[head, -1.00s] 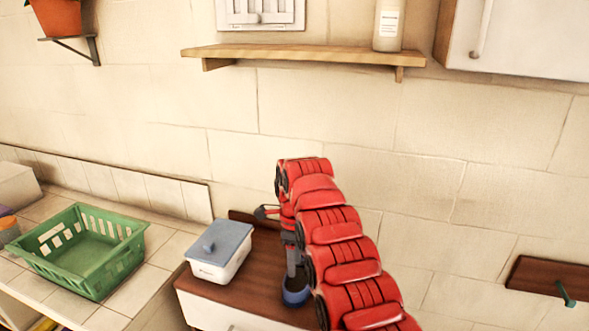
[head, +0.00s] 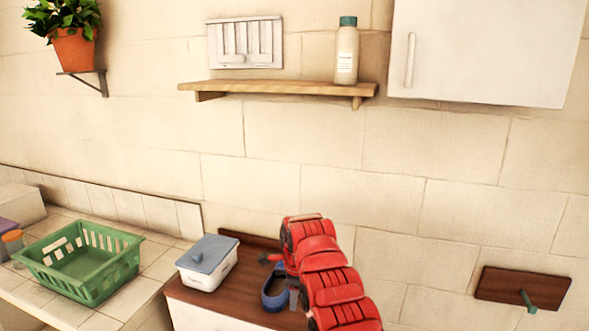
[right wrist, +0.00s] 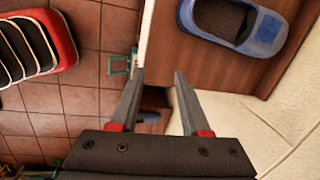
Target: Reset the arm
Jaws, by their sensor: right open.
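My right gripper (head: 293,298) is at the counter, partly hidden behind my red arm in the head view. In the right wrist view its two grey fingers (right wrist: 159,75) stand apart with nothing between them. A blue, shoe-like item with a dark hollow (head: 270,301) rests on the brown countertop, just left of the gripper in the head view. It also shows at the top right of the right wrist view (right wrist: 262,35), apart from the fingers. My left gripper is not in view.
A white box with a blue-grey lid (head: 206,277) stands left of the blue item. A green basket (head: 118,276) sits on the tiled counter. A wooden shelf (head: 280,87) holds a bottle (head: 347,58). A white cabinet (head: 480,50) and a brown board (head: 500,284) are on the wall.

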